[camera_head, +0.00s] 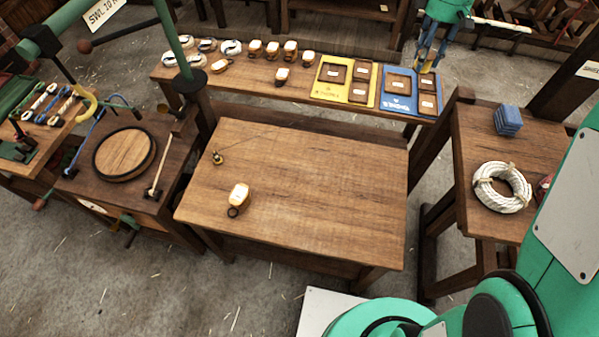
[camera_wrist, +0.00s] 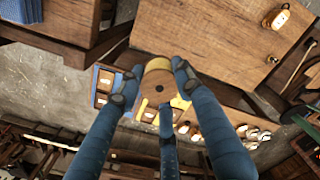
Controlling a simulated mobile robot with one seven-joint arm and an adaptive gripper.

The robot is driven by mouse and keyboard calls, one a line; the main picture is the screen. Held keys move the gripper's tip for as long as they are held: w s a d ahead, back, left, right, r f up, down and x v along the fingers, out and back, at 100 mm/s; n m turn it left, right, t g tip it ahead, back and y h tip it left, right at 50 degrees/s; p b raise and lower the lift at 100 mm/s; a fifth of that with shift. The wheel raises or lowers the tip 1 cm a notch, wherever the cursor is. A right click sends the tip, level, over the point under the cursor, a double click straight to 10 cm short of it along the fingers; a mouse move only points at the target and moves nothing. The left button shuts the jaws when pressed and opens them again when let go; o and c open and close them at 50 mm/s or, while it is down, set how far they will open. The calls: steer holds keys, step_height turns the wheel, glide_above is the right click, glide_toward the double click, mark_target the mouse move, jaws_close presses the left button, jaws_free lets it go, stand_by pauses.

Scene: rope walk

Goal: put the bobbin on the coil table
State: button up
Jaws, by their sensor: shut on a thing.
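My gripper (camera_head: 428,62) is at the top of the head view, over the right end of the long back bench. In the head view the bobbin is mostly hidden by the fingers. The coil table (camera_head: 470,152) stands at the right, a wooden stand holding a white rope coil (camera_head: 502,188) and a blue stack (camera_head: 508,120). My gripper is apart from it, behind and to its left.
A large wooden table (camera_head: 310,190) in the middle holds a tagged object (camera_head: 239,195) and a small brass piece (camera_head: 217,158). The back bench (camera_head: 230,80) carries several small items, a yellow tray (camera_head: 327,96) and a blue tray (camera_head: 390,111). The coil table's left side is clear.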

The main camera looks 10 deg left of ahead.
steer(key=s+a+n+b, duration=0.1)
steer(key=s+a+n, duration=0.25)
steer(key=a, duration=0.65)
steer(key=s+a+n+b, duration=0.25)
steer(key=s+a, duration=0.25)
steer(key=a, duration=0.6)
steer(key=s+a+n+b, duration=0.1)
steer(key=s+a+n, duration=0.3)
steer(key=a, duration=0.6)
step_height(320, 180, down, 48)
steer(key=shift+s+a, duration=0.1)
steer(key=shift+s, duration=0.05)
glide_above(288, 152)
steer(key=shift+s+f+b, duration=0.25)
steer(key=shift+f+b, duration=0.15)
steer(key=shift+f, duration=0.3)
steer(key=shift+w, duration=0.1)
steer(key=shift+w+f, duration=0.1)
steer(key=shift+w, duration=0.1)
steer(key=shift+a+f, duration=0.1)
steer(key=shift+f, duration=1.6)
steer(key=shift+f+b, duration=0.1)
steer(key=shift+b, duration=0.2)
